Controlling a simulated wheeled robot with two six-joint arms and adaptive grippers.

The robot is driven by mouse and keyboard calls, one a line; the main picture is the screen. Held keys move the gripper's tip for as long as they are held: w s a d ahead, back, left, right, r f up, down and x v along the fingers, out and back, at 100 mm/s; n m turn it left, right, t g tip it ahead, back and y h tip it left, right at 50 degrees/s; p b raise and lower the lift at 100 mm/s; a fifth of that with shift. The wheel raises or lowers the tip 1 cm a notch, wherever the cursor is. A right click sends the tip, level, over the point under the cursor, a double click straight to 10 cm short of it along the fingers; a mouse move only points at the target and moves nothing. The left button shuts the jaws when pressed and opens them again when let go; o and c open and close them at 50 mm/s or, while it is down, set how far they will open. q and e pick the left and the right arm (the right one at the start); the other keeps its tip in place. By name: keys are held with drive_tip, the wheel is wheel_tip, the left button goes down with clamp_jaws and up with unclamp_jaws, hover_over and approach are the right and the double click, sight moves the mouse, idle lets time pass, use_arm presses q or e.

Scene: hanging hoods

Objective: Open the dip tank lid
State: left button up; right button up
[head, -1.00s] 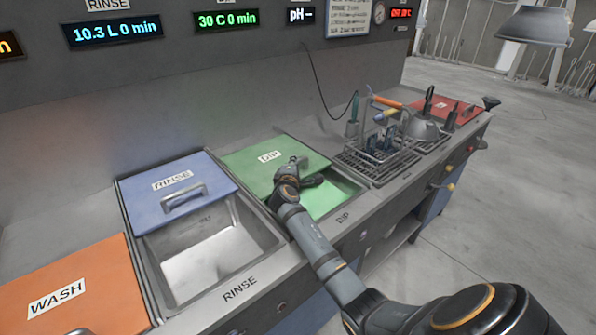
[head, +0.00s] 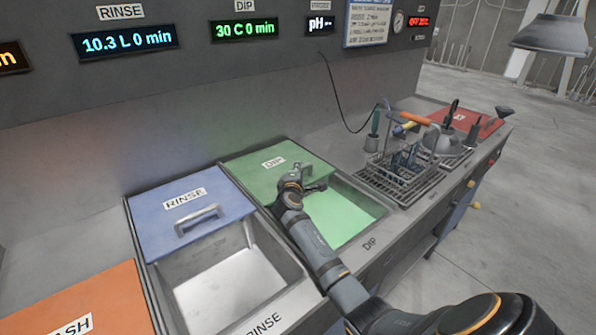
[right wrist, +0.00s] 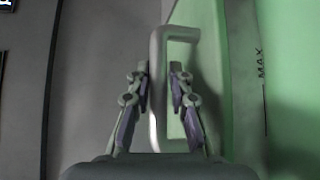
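The green dip tank lid (head: 262,187), labelled DIP, lies slid back over the rear of the dip tank. The front of the tank (head: 345,213) is uncovered and shows bright green inside. My right gripper (head: 308,174) is at the lid's front edge, over its handle. In the head view the gripper hides most of the handle. My left gripper is not in view.
The blue rinse lid (head: 190,213) is partly back over the open rinse basin (head: 235,285) on the left. An orange wash lid (head: 85,305) is at far left. A wire basket with tools (head: 405,165) stands on the rack to the right.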

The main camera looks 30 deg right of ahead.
drive_tip(key=shift+o, duration=1.3)
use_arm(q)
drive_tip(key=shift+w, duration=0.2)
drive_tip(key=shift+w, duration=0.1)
use_arm(e)
drive_tip(key=v, duration=1.2)
